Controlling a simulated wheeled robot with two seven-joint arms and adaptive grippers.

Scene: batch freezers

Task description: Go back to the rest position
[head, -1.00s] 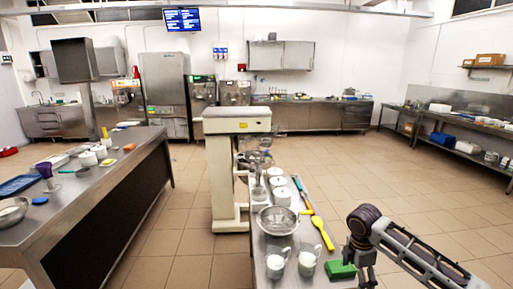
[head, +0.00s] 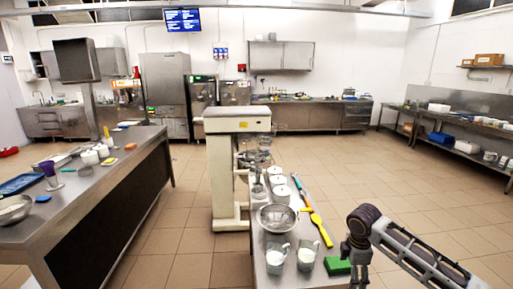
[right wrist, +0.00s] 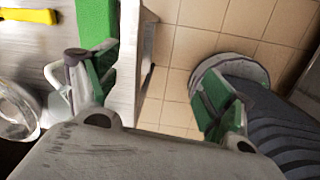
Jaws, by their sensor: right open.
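My right arm comes in from the lower right of the head view, and its gripper (head: 357,262) hangs at the right edge of the narrow steel table (head: 302,279). In the right wrist view the right gripper (right wrist: 155,95) has its two green-padded fingers wide apart with nothing between them. A green block (head: 337,265) lies on the table just left of the gripper; it also shows at the top of the right wrist view (right wrist: 97,22). My left gripper is not in view.
Two glass jugs with white contents (head: 306,256), a steel bowl (head: 277,217) and a yellow spatula (head: 320,230) are on the narrow table. A tall cream machine (head: 228,165) stands behind it. A long counter (head: 95,200) is at left. Tiled floor at right is clear.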

